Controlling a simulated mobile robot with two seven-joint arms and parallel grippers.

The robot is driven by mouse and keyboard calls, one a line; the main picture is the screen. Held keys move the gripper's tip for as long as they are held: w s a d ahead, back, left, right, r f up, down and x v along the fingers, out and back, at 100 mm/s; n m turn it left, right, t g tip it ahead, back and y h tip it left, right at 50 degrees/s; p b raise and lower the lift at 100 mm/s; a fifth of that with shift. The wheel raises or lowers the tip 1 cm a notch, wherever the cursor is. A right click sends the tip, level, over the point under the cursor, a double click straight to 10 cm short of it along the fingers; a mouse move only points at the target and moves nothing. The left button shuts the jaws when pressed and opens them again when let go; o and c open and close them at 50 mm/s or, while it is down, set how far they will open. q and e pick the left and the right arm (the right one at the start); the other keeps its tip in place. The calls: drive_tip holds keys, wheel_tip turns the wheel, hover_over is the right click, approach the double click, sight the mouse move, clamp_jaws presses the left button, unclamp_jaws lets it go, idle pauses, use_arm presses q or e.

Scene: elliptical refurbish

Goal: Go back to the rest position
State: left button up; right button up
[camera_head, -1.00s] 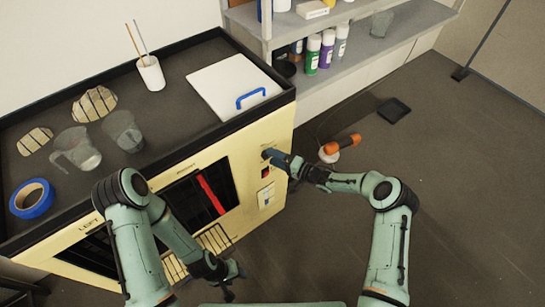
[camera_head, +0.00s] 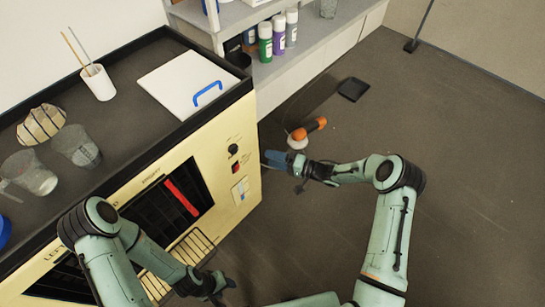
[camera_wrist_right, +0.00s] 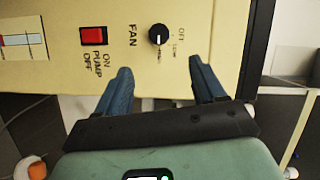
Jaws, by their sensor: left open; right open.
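My right gripper (camera_head: 272,160) is open and empty, off the right front of the cream machine (camera_head: 225,125). In the right wrist view its two blue fingers (camera_wrist_right: 160,75) are spread apart below the black fan knob (camera_wrist_right: 158,34), with nothing between them. The knob also shows in the head view (camera_head: 233,150), clear of the gripper. The red pump switch (camera_wrist_right: 93,36) is left of the knob in the wrist view. My left gripper (camera_head: 222,284) is low in front of the machine, beside the wire rack (camera_head: 190,245), open with nothing visible in it.
The machine's top holds a white board (camera_head: 180,95) with a blue handle, a cup (camera_head: 98,82) and clear beakers (camera_head: 75,147). An orange-and-white tool (camera_head: 307,130) and a black tray (camera_head: 353,89) lie on the floor. Floor at right is clear.

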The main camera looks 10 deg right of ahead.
drive_tip(key=s+f+m+g+h, duration=0.2)
drive_tip(key=s+f+h, duration=0.6)
drive_tip(key=s+f, duration=0.5)
drive_tip(key=s+f+n+g+h, duration=0.2)
drive_tip(key=s+f+g, duration=0.2)
drive_tip(key=s, duration=1.8)
drive_tip(key=g, duration=0.3)
drive_tip(key=shift+d+f+g+h, duration=0.15)
drive_tip(key=shift+g+h, duration=0.15)
drive_tip(key=shift+h, duration=0.1)
